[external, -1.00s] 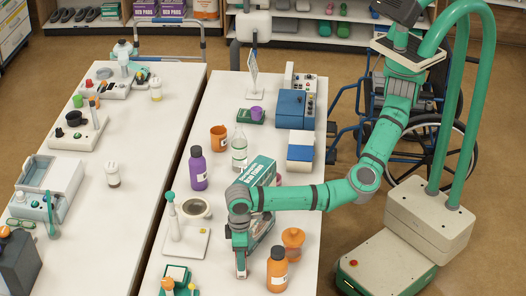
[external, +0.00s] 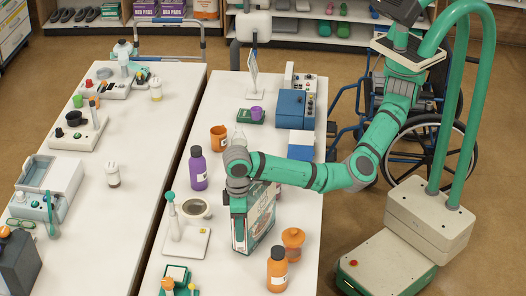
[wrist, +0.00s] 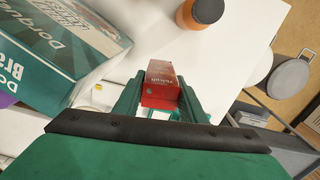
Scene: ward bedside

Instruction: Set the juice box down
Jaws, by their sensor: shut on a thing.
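The juice box (wrist: 162,85) is a small red carton in the wrist view. My gripper (wrist: 158,98) is shut on it, with a green finger on each side. White tabletop shows beyond it; whether its base touches the table I cannot tell. In the external view my gripper (external: 238,203) points down over the right-hand table (external: 222,275), at the large teal carton. The juice box cannot be made out there. The teal carton (external: 260,222) stands upright close by and fills the upper left of the wrist view (wrist: 55,50).
An orange bottle with a dark cap (external: 277,272) and an orange jar (external: 293,240) stand at the right front. A white stand (external: 190,243), a cup (external: 196,208) and a purple bottle (external: 198,168) are to the left. Bare tabletop lies in front of the teal carton.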

